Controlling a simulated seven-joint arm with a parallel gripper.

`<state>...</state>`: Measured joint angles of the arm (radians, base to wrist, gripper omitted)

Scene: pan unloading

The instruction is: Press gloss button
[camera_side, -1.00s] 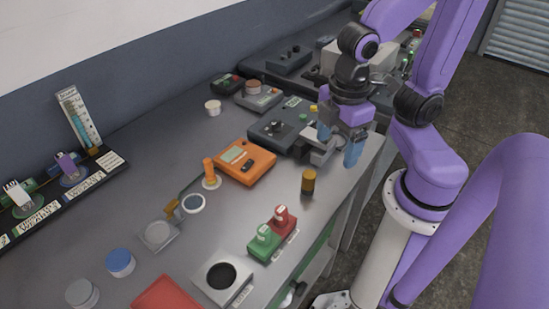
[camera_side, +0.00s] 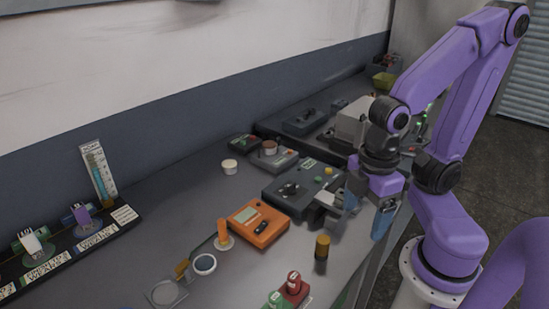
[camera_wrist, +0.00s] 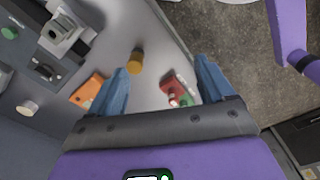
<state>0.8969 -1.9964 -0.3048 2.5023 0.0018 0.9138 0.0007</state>
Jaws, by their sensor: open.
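No label reading "gloss" is legible, so I cannot tell which button it names. A dark grey control box (camera_side: 288,207) stands on the bench, with a yellow button (camera_side: 328,171) and a green button (camera_side: 318,179) on top. Red (camera_side: 292,289) and green (camera_side: 273,301) button-like units sit near the bottom edge of the side view. The red unit (camera_wrist: 172,88) also shows between the fingers in the wrist view. My gripper (camera_side: 367,212) is open and empty, right of the grey box by the bench edge. Its blue fingers also show in the wrist view (camera_wrist: 162,66).
An orange device (camera_side: 257,226) and a brown-gold cylinder (camera_side: 322,248) stand near my gripper. A white cup (camera_side: 229,167) and a small grey scale-like unit (camera_side: 272,156) stand farther back.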

